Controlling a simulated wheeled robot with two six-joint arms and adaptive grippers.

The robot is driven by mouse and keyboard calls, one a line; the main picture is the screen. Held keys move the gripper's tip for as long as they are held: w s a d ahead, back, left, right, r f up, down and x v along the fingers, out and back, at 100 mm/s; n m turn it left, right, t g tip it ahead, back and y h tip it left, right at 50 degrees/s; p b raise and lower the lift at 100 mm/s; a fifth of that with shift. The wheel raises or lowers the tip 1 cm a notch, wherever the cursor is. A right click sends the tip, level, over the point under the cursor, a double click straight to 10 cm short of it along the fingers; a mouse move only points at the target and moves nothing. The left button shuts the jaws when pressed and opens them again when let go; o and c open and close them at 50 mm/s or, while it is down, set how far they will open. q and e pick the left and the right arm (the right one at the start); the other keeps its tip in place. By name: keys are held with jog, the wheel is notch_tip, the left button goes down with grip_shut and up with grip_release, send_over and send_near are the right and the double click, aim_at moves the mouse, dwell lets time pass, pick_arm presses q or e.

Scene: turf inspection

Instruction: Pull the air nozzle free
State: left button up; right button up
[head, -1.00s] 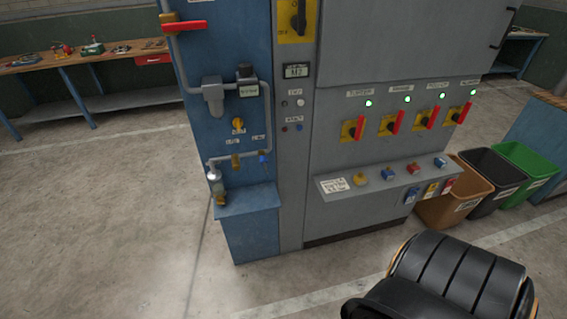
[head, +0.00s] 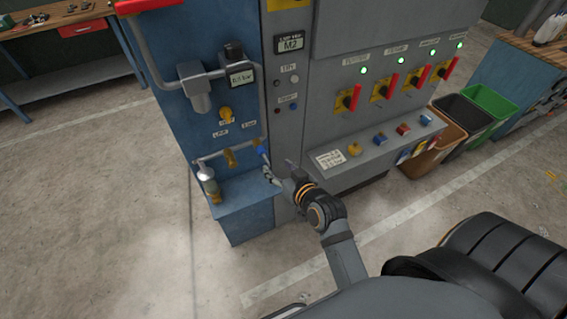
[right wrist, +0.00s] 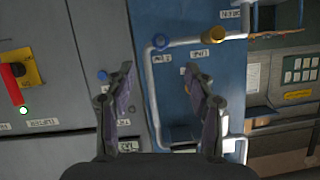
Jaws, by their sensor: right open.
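The blue panel carries a pipe with a brass valve (head: 230,157) and, right of it, a small blue fitting (head: 259,147). Which part is the air nozzle I cannot tell for sure; the blue fitting is one candidate. My right gripper (head: 277,170) is open and empty, just below and right of the blue fitting, apart from it. The right wrist view is upside down. There the open fingers (right wrist: 162,85) face the panel, with the blue fitting (right wrist: 160,41) beyond and between them and the brass valve (right wrist: 212,35) to its right. My left gripper is out of view.
The grey cabinet has red switches (head: 348,98) and a shelf of buttons (head: 375,145). Bins (head: 487,106) stand right. The floor at left is clear.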

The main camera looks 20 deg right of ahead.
aim_at(265, 156)
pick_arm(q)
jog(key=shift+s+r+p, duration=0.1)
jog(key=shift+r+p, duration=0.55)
pick_arm(e)
jog(key=x, duration=1)
jog(key=shift+w+f, duration=0.2)
grip_shut()
jog(key=c, duration=0.7)
grip_release()
grip_shut()
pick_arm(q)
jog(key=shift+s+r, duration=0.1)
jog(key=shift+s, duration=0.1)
pick_arm(e)
jog(key=shift+s, duration=0.1)
